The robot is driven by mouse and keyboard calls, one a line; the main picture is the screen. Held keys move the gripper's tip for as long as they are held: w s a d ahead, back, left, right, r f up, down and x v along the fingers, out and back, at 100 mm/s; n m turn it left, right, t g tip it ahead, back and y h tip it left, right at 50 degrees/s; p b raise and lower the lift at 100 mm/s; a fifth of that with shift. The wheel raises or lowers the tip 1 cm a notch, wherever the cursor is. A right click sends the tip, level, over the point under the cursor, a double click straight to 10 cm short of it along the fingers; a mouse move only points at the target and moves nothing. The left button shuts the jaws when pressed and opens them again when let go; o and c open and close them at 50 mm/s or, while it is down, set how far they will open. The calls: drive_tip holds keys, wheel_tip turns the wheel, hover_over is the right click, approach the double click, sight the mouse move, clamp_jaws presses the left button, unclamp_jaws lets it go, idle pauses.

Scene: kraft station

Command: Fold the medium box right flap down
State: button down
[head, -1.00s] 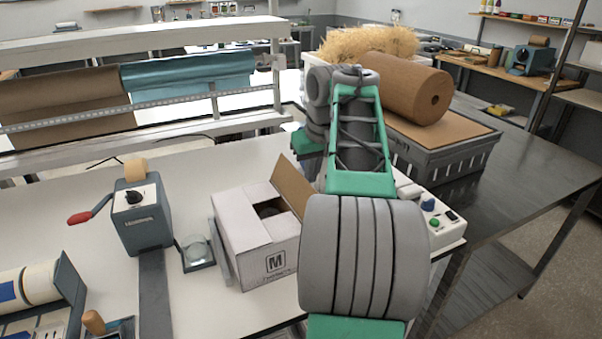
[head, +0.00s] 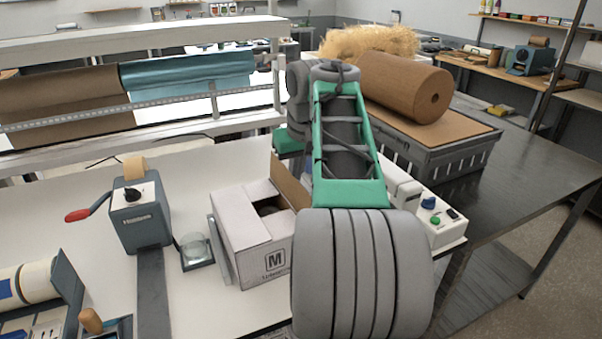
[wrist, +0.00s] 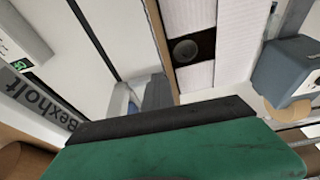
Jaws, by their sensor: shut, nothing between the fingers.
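The medium box (head: 265,268), white with an "M" label, stands on the white table. Its near and far top flaps lie inward, leaving a gap with a dark round item (head: 268,210) inside. The right flap (head: 287,182), brown on its inner face, stands steeply up and is partly hidden by my arm. A left flap (head: 220,250) hangs outside the box. In the wrist view the box top (wrist: 198,76) is at upper centre. My gripper (wrist: 142,92) shows there with grey fingers shut and empty, close to the box's right side; contact with the flap cannot be told.
A tape dispenser (head: 140,217) and a small glass dish (head: 196,250) stand left of the box. A white device with buttons (head: 437,222) is right of my arm. A brown paper roll (head: 405,88) lies on a grey crate (head: 450,155) behind. The table left of the box is partly clear.

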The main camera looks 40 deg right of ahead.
drive_tip(key=shift+w+a+f, duration=0.1)
drive_tip(key=shift+a+f, duration=0.15)
drive_tip(key=shift+a, duration=0.25)
drive_tip(key=shift+w+a+f, duration=0.1)
drive_tip(key=shift+a+f, duration=0.1)
drive_tip(key=shift+a, duration=0.3)
drive_tip(key=shift+w+a+r, duration=0.1)
drive_tip(key=shift+a, duration=0.15)
drive_tip(key=shift+r, duration=0.1)
drive_tip(key=shift+b, duration=0.3)
drive_tip(key=a, duration=0.1)
drive_tip(key=a+b, duration=0.1)
drive_tip(key=w+a+f+b, duration=0.1)
drive_tip(key=shift+a, duration=0.2)
